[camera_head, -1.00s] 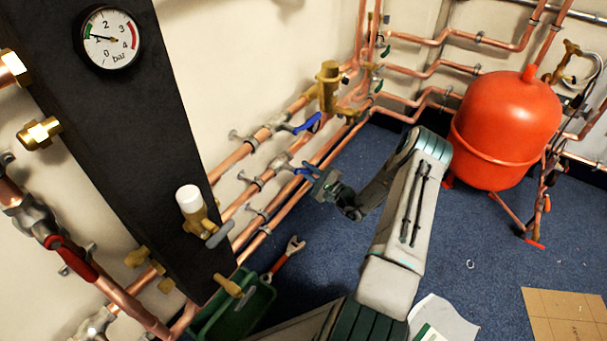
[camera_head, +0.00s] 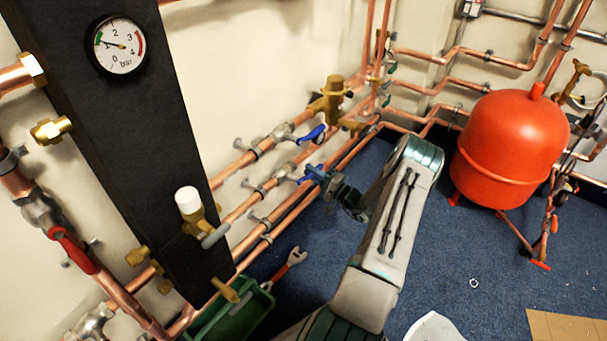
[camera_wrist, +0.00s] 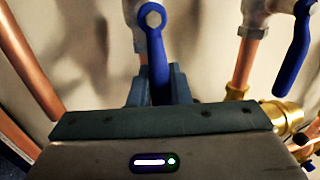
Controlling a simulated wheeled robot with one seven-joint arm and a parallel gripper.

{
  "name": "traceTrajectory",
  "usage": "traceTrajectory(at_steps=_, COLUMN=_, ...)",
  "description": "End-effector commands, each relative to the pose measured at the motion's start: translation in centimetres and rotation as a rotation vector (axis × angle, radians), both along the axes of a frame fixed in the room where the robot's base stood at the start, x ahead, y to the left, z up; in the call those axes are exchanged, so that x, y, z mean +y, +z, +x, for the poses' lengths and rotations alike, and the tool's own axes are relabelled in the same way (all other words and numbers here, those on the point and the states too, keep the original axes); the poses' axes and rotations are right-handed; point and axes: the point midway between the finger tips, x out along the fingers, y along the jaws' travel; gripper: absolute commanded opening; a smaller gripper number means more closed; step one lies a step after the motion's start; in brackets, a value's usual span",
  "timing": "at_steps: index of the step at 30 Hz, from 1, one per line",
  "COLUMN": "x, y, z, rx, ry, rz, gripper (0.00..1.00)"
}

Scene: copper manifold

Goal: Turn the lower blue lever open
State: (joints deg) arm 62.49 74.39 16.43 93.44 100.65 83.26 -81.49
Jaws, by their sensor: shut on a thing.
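The lower blue lever (camera_head: 304,174) sits on a valve in the middle copper pipe run on the wall. My gripper (camera_head: 316,172) reaches it from the right and is shut on it. In the wrist view the lower blue lever (camera_wrist: 155,52) runs down from its bolt into the jaws of my gripper (camera_wrist: 156,88), and its lower end is hidden there. The upper blue lever (camera_head: 312,134) is on the pipe above, apart from my gripper. It also shows in the wrist view, at the right (camera_wrist: 292,50).
A dark panel with a pressure gauge (camera_head: 119,45) stands at the left. A red tank (camera_head: 513,140) stands on the blue carpet at the right. A green crate (camera_head: 232,318) and a wrench (camera_head: 287,266) lie below the pipes. Brass fittings (camera_wrist: 283,112) are close right of my gripper.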

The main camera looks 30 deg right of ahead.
Motion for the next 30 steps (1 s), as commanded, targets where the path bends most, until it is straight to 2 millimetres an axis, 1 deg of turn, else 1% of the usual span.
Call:
traceTrajectory(at_steps=2, x=-0.5, y=0.1, z=-0.1, rx=-0.003, ry=-0.01, rz=-0.01, gripper=0.0)
traceTrajectory(at_steps=12, x=-0.5, y=0.1, z=-0.1, rx=-0.003, ry=-0.011, rz=-0.012, gripper=0.0)
traceTrajectory(at_steps=13, x=-0.5, y=0.1, z=-0.1, rx=-0.003, ry=-0.01, rz=-0.012, gripper=0.25)
traceTrajectory(at_steps=14, x=-0.5, y=0.1, z=-0.1, rx=-0.003, ry=-0.009, rz=-0.011, gripper=0.34)
traceTrajectory(at_steps=15, x=-0.4, y=0.1, z=-0.1, rx=-0.003, ry=-0.008, rz=-0.011, gripper=0.37)
traceTrajectory(at_steps=24, x=-0.1, y=0.1, z=-0.1, rx=-0.003, ry=-0.001, rz=-0.008, gripper=0.37)
traceTrajectory(at_steps=26, x=-0.3, y=0.0, z=-0.5, rx=-0.003, ry=-0.003, rz=-0.007, gripper=0.37)
traceTrajectory(at_steps=29, x=-0.7, y=-0.2, z=-1.8, rx=0.0, ry=-0.002, rz=-0.006, gripper=0.37)
traceTrajectory(at_steps=30, x=-1.0, y=-0.3, z=-2.5, rx=0.0, ry=-0.002, rz=-0.005, gripper=0.37)
